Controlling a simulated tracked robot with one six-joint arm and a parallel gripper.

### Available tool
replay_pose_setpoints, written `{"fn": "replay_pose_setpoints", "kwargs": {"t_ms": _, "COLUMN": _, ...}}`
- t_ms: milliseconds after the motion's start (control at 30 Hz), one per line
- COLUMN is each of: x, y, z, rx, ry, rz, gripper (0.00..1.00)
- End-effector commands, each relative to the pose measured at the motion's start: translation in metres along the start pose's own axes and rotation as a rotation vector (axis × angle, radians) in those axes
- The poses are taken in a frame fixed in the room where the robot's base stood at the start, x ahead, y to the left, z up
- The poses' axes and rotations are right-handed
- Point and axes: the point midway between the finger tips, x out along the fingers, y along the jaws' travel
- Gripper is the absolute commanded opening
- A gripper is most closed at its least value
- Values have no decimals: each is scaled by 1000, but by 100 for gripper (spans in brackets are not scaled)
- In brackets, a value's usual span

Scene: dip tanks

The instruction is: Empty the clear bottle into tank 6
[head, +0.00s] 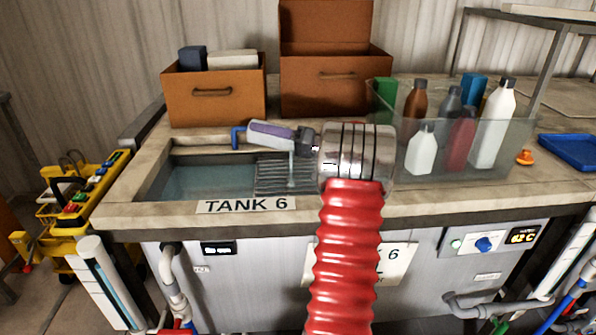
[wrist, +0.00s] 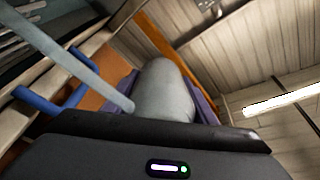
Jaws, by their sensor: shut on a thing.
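My gripper (head: 268,132) is over tank 6 (head: 160,209), its purple fingers shut on a pale grey, see-through-looking bottle (wrist: 165,88). In the wrist view the bottle lies between the two purple fingers, and its near end is hidden behind the dark gripper body. In the head view the fingers hide most of it. A thin pale stream (head: 291,168) drops from beside the gripper into the right part of the tank, over a metal rack (head: 272,177). It also crosses the wrist view (wrist: 70,57). The tank holds bluish liquid.
A clear bin (head: 400,170) with several bottles stands to the right of the tank. Two brown boxes (head: 213,95) stand behind it. A blue hooked handle (head: 236,136) is at the tank's back edge, close to the fingertips. A blue tray (head: 570,150) lies far right.

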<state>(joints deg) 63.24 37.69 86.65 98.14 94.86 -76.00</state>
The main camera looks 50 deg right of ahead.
Motion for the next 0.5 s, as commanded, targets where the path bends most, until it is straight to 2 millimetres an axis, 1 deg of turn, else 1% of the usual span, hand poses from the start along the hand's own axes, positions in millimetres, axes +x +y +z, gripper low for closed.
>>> {"fn": "replay_pose_setpoints", "kwargs": {"t_ms": 500, "x": 0, "y": -16, "z": -14, "rx": -1, "ry": 47, "rz": -53, "gripper": 16}}
